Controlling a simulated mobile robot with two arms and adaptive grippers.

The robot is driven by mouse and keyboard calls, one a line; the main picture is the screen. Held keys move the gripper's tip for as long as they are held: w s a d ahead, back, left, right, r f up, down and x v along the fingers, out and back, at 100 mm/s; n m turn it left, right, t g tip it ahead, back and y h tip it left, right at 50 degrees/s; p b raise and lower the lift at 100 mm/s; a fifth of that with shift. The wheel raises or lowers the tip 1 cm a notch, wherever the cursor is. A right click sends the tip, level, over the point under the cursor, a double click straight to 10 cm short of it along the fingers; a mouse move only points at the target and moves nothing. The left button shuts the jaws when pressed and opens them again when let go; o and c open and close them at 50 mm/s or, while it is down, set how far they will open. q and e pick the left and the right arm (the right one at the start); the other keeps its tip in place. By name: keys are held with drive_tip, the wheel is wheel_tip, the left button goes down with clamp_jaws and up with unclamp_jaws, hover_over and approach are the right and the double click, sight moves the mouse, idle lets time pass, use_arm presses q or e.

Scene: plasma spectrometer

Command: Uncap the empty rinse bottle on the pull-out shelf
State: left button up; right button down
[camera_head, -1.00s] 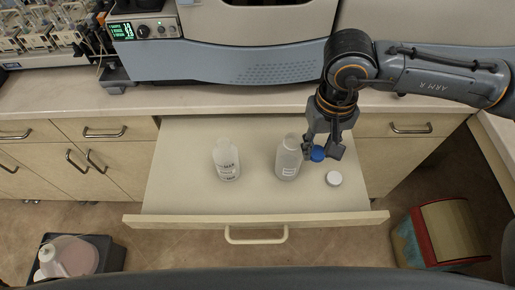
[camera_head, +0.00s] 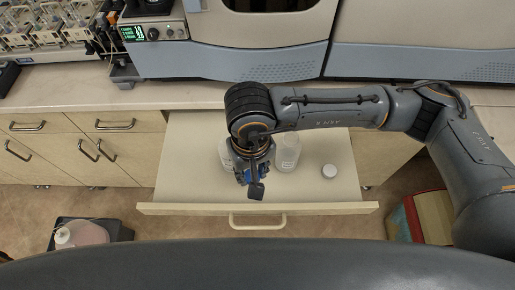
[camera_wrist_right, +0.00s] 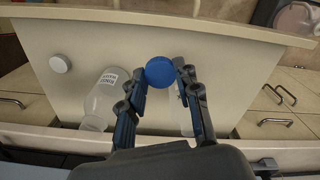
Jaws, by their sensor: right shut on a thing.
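The pull-out shelf (camera_head: 190,190) is open and holds two translucent bottles. The left bottle (camera_head: 226,154) is partly hidden by my right gripper; part of it shows behind a finger in the wrist view (camera_wrist_right: 184,112). The right bottle (camera_head: 288,152) stands upright with a label and no coloured cap; it also shows in the wrist view (camera_wrist_right: 103,98). My right gripper (camera_head: 250,184) is shut on a blue cap (camera_wrist_right: 159,72), held over the shelf near the left bottle. I cannot tell which bottle is empty. My left gripper is out of view.
A white cap (camera_head: 329,171) lies on the shelf right of the right bottle. The grey instrument (camera_head: 235,60) stands on the counter behind. A bin with a jug (camera_head: 80,234) is on the floor at left, a red-rimmed bin (camera_head: 428,213) at right.

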drive_tip(key=w+f+p, duration=0.1)
drive_tip(key=w+f, duration=0.1)
drive_tip(key=w, duration=0.1)
drive_tip(key=w+f+p, duration=0.1)
drive_tip(key=w+f, duration=0.2)
drive_tip(key=w+d+f+p, duration=0.1)
drive_tip(key=w+f, duration=0.2)
drive_tip(key=w, duration=0.1)
drive_tip(key=shift+d+p, duration=0.1)
drive_tip(key=shift+p, duration=0.2)
wheel_tip(320, 180, down, 2)
drive_tip(key=shift+w+f+p, duration=0.1)
drive_tip(key=shift+p, duration=0.8)
drive_tip(key=shift+f, duration=0.55)
drive_tip(key=shift+f+b, duration=0.25)
drive_tip(key=shift+b, duration=0.05)
drive_tip(key=c, duration=1.2)
unclamp_jaws()
drive_tip(key=shift+r, duration=0.1)
